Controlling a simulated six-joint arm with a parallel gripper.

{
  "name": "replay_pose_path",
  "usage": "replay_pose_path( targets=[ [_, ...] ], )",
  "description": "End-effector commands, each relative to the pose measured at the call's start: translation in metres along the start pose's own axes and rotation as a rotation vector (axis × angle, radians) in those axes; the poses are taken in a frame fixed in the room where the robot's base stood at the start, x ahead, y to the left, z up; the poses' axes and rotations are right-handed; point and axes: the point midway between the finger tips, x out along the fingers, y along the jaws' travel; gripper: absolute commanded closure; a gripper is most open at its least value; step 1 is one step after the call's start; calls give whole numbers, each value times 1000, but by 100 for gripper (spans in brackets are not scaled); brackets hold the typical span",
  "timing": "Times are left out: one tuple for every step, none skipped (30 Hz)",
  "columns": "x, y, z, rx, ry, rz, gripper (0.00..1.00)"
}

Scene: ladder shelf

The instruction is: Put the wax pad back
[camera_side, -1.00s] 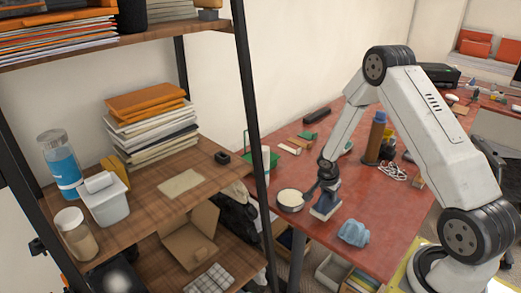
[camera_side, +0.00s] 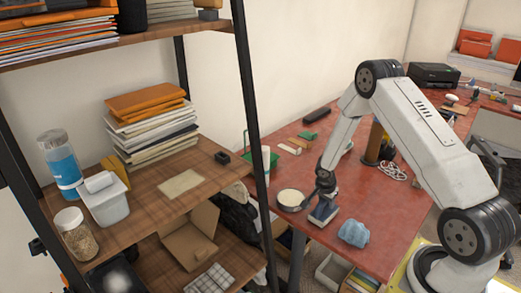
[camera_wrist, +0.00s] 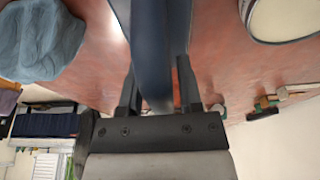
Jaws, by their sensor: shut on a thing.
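My gripper (camera_side: 325,185) points down over the red table (camera_side: 345,255), at its edge nearest the shelf. It is shut on a dark blue object (camera_side: 323,209), which stands between the fingers in the wrist view (camera_wrist: 156,45). I cannot tell from its shape whether this is the wax pad. In the side view its lower end is at or just above the tabletop. The tin also shows at the upper right of the wrist view (camera_wrist: 283,15).
A crumpled light blue cloth (camera_side: 354,233) lies right of my gripper. A brown bottle (camera_side: 374,150) and a white cable (camera_side: 393,171) lie behind the arm. The wooden shelf (camera_side: 205,170) stands left, its black post (camera_side: 254,110) near the table.

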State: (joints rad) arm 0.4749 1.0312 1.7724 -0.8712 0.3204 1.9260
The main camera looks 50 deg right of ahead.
Motion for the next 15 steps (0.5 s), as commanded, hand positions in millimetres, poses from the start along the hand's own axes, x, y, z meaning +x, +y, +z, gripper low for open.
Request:
replay_pose_path(
  targets=[
    [0,0,0,0,0,0,100],
    [0,0,0,0,0,0,100],
    [1,0,0,0,0,0,100],
    [2,0,0,-1,0,0,100],
    [2,0,1,-1,0,0,100],
    [3,0,1,-1,0,0,52],
    [3,0,1,-1,0,0,43],
    [3,0,1,-1,0,0,33],
    [2,0,1,-1,0,0,20],
    [2,0,1,-1,0,0,20],
    [2,0,1,-1,0,0,20],
    [2,0,1,-1,0,0,20],
    [2,0,1,-1,0,0,20],
    [2,0,1,-1,0,0,20],
    [2,0,1,0,0,0,20]
  ],
)
